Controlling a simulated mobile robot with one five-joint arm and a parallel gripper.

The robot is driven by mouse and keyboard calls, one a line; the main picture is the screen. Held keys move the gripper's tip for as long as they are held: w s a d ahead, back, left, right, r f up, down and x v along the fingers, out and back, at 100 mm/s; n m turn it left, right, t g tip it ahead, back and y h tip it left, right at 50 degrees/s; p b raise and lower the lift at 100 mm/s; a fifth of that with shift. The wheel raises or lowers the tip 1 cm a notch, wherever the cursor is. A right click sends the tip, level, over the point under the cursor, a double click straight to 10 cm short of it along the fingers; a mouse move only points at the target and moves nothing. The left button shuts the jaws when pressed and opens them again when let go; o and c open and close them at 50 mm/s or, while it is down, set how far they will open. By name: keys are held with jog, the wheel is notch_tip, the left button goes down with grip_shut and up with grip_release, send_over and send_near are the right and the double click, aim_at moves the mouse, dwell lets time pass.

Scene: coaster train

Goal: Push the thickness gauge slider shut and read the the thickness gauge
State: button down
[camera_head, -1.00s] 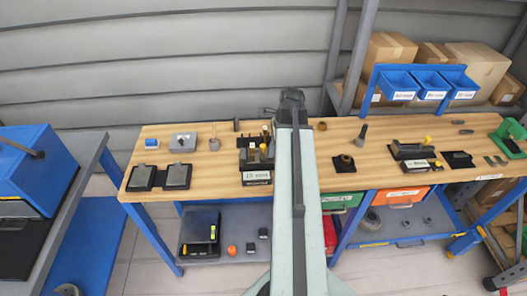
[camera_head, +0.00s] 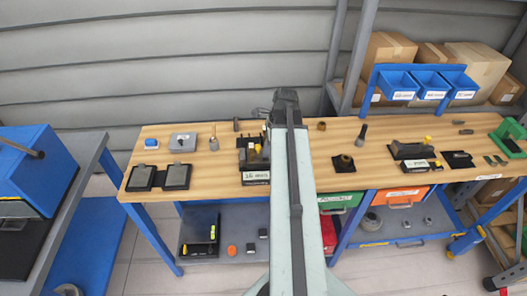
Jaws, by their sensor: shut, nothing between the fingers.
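A dark gauge-like device (camera_head: 246,155) with a white label (camera_head: 256,177) at its front stands on the wooden bench (camera_head: 215,175), left of my arm. A small yellow part (camera_head: 258,148) shows on it. My arm covers its right side, so I cannot tell how far its slider is shut. The label carries characters too blurred to read surely. The dark end of my arm is above the bench's back edge, up and right of the device. My gripper's fingers do not show; I cannot tell whether they touch the device.
A second dark device (camera_head: 409,150) with a yellow knob and white label stands on the right of the bench. Two dark pads (camera_head: 177,176) lie at the left. A holed block (camera_head: 344,163) sits right of my arm. Blue bins (camera_head: 430,84) stand at the back right.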

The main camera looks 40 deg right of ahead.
jog(key=shift+w+a, duration=0.1)
jog(key=p+v, duration=0.3)
jog(key=shift+r, duration=0.3)
jog(key=p+v, duration=0.2)
jog(key=p, duration=0.1)
jog(key=shift+r, duration=0.4)
jog(key=shift+f, duration=0.1)
jog(key=p+v, duration=0.7)
jog(key=v, duration=0.1)
jog(key=shift+p, duration=0.3)
jog(key=shift+f, duration=0.1)
